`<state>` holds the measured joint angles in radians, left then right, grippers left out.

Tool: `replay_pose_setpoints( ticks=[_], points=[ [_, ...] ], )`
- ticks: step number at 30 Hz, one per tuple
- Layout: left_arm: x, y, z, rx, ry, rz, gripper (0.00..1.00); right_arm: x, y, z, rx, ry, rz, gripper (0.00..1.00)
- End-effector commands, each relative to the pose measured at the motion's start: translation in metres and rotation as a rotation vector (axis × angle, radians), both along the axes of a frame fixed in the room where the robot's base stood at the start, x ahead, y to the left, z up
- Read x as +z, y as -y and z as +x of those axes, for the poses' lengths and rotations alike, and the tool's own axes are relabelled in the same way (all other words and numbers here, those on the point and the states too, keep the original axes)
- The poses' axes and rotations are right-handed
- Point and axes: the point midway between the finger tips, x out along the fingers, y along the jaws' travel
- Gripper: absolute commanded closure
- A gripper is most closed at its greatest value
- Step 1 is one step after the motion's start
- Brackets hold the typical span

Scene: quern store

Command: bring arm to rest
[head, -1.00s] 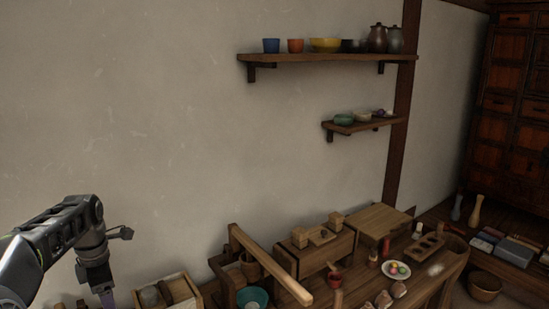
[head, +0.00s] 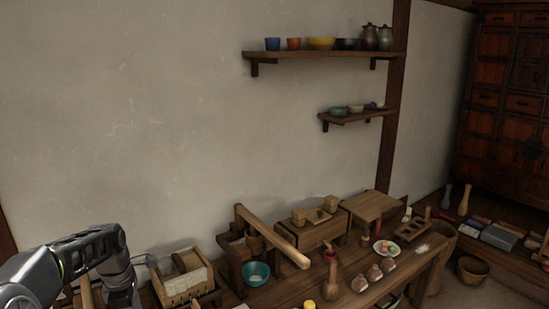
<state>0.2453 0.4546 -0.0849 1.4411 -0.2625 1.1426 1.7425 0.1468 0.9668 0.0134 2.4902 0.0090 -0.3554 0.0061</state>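My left arm (head: 85,245) comes in from the lower left and bends down at the wrist. My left gripper's upper part (head: 124,298) is at the bottom edge, left of an open wooden box (head: 188,286). Its fingertips are cut off by the frame, so I cannot see whether it is open or holds anything. My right arm and gripper are not in view.
A wooden workbench (head: 290,291) runs along the wall with a lever press (head: 270,238), a teal bowl (head: 256,273), wooden boxes and a plate (head: 386,248). Two wall shelves (head: 322,55) hold bowls and jars. A dark cabinet (head: 505,110) stands at right.

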Motion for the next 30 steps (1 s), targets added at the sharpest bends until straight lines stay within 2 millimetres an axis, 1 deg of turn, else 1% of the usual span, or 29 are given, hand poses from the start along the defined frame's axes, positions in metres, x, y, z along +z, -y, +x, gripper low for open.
replay_pose_setpoints(
  ticks=[1, 5, 8, 11, 12, 14, 15, 17, 18, 20, 21, 24, 27, 30],
  points=[
    [-0.014, 0.010, 0.000, -0.050, 0.000, -0.011, 0.29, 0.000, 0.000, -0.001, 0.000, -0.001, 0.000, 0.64],
    [-0.055, 0.041, 0.001, -0.216, 0.021, -0.041, 0.29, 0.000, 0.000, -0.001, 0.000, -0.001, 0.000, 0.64],
    [-0.094, 0.073, -0.003, -0.375, 0.044, -0.070, 0.29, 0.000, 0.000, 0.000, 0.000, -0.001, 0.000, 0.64],
    [-0.144, 0.118, -0.019, -0.583, 0.079, -0.112, 0.29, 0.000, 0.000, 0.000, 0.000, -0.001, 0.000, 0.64],
    [-0.166, 0.139, -0.030, -0.680, 0.099, -0.128, 0.29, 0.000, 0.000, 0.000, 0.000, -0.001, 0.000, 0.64],
    [-0.198, 0.172, -0.051, -0.834, 0.133, -0.154, 0.29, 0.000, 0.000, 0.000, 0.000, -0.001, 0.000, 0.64],
    [-0.217, 0.194, -0.068, -0.934, 0.160, -0.169, 0.29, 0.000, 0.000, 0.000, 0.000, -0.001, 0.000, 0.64],
    [-0.242, 0.224, -0.098, -1.087, 0.199, -0.186, 0.29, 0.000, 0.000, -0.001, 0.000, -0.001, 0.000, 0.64],
    [-0.256, 0.243, -0.120, -1.186, 0.225, -0.193, 0.29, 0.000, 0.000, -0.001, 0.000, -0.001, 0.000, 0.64],
    [-0.273, 0.267, -0.154, -1.325, 0.263, -0.199, 0.29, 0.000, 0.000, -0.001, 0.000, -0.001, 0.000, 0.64],
    [-0.281, 0.280, -0.176, -1.412, 0.287, -0.199, 0.29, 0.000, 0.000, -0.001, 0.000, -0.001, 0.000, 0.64],
    [-0.291, 0.302, -0.224, -1.593, 0.332, -0.188, 0.29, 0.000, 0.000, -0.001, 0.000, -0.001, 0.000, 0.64],
    [-0.293, 0.312, -0.254, -1.712, 0.359, -0.174, 0.29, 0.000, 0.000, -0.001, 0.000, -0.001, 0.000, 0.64],
    [-0.293, 0.316, -0.266, -1.769, 0.373, -0.162, 0.29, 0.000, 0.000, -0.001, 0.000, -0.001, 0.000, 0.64]
  ],
)
